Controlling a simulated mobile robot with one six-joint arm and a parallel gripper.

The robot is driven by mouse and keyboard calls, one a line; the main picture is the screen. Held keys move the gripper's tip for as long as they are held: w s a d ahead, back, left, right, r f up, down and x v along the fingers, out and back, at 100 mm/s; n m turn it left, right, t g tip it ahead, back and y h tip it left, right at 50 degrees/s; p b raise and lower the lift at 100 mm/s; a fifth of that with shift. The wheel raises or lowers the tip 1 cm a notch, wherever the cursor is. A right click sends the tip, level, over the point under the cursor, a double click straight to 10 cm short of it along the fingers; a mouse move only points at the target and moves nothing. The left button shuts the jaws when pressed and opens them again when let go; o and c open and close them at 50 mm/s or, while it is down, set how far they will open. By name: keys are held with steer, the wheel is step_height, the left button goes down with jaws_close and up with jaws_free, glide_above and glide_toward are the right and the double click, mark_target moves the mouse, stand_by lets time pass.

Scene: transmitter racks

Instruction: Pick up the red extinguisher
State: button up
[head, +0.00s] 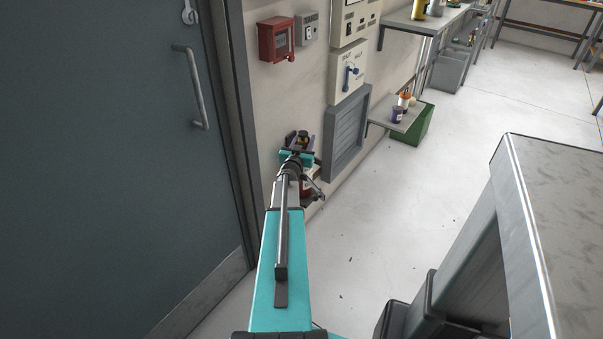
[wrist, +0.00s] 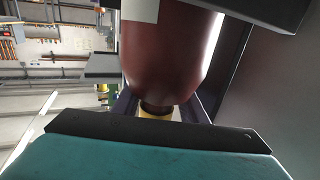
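The red extinguisher (wrist: 168,50) fills the upper middle of the wrist view. It shows as a dark red cylinder with a pale label, narrowing to a neck at the bottom of the picture, by a yellow part. In the head view a small red part of its body (head: 306,187) shows low by the wall, mostly hidden by my arm. My gripper (head: 297,155) is at its upper part. In the wrist view, dark finger parts stand on both sides of the neck with a gap visible, so my gripper looks open. Contact is hard to see.
A grey door (head: 120,150) stands close on the left. A louvred grille (head: 347,135) and a small wall shelf (head: 400,118) with cups are to the right, above a green bin (head: 413,128). A grey-topped cabinet (head: 550,220) is at the right. The floor between is clear.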

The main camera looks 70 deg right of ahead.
stand_by(0.3)
steer(key=shift+a, duration=0.1)
jaws_close()
steer(key=shift+f, duration=0.25)
stand_by(0.9)
steer(key=shift+r, duration=0.2)
